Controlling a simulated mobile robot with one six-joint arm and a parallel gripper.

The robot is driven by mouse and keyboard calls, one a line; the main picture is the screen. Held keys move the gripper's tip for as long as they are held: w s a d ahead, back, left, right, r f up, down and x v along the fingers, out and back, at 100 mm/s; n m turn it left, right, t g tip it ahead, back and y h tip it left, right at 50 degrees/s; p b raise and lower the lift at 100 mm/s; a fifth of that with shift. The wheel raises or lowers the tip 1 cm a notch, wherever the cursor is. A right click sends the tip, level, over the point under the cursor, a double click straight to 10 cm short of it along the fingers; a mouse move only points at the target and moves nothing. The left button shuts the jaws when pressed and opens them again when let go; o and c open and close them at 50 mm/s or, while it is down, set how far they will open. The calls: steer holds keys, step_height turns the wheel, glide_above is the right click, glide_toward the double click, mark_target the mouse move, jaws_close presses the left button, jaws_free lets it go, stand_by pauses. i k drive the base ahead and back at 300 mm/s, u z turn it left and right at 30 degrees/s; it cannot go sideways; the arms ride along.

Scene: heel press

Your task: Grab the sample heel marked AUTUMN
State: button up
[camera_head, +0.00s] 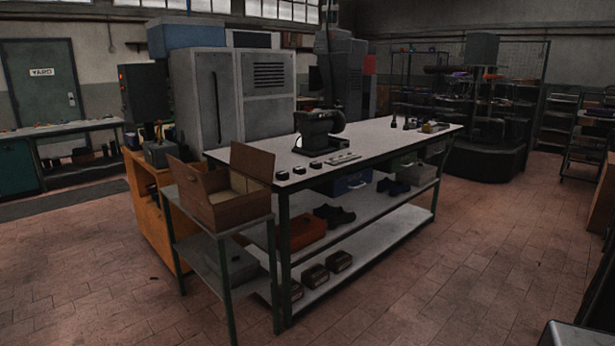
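No marking that reads AUTUMN is legible, so I cannot tell which thing is the marked sample heel. Several small dark blocks, one of them a small dark block (299,169), lie along the near left edge of the long workbench (372,140). Small dark upright pieces (406,124) stand toward its far right end. They are too small to identify as heels. A dark machine (319,130) stands on the bench top, with a pale flat strip (342,159) in front of it. My gripper is not in view.
An open brown box (212,211) sits on a small side table (190,208) at the bench's left end. Dark shoes (335,216) and boxes fill the bench's lower shelves. Grey cabinets (205,95) stand behind. The tiled floor (490,250) is clear in front and right.

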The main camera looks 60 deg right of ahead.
mark_target(283, 176)
steer(key=u, duration=1.65)
steer(key=k, duration=0.1)
steer(key=z, duration=2.65)
steer(key=i, duration=1)
steer(key=z, duration=0.15)
steer(key=k, duration=0.95)
